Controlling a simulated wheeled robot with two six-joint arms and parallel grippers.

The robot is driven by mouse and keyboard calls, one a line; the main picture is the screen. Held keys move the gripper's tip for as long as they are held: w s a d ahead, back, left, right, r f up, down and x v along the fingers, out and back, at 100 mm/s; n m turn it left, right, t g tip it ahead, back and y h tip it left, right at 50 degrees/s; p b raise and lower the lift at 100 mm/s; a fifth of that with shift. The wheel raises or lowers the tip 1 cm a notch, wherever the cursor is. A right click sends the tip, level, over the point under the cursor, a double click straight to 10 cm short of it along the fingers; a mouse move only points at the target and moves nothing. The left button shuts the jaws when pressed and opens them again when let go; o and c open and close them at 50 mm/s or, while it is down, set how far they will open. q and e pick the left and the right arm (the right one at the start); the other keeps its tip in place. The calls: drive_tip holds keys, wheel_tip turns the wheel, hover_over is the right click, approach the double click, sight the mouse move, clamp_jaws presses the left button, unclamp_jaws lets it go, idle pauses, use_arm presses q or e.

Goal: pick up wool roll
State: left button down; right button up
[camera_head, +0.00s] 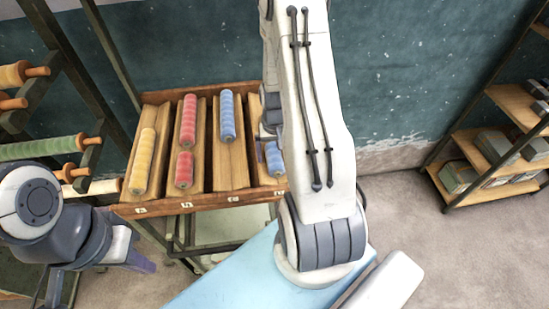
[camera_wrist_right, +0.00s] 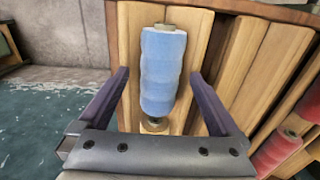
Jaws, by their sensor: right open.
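A wooden slotted rack (camera_head: 150,209) holds wool rolls: a yellow one (camera_head: 142,160), two red ones (camera_head: 188,120) and a blue one (camera_head: 228,116). Another blue roll (camera_head: 274,160) lies in the rightmost slot, partly hidden by my right arm. In the right wrist view, a blue roll (camera_wrist_right: 162,72) lies in its slot between the spread fingers of my open right gripper (camera_wrist_right: 158,76), with visible gaps on both sides. My right gripper is mostly hidden behind its arm in the head view. My left gripper (camera_head: 143,262) is at lower left, away from the rolls; its jaw state is unclear.
A dark frame with green (camera_head: 40,147) and orange (camera_head: 14,75) spools stands at the left. A light blue surface (camera_head: 225,278) lies in front. Shelves with boxes (camera_head: 495,146) stand at the right, with clear floor before them.

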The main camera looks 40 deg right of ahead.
drive_tip(key=c, duration=1.6)
drive_tip(key=shift+o, duration=0.2)
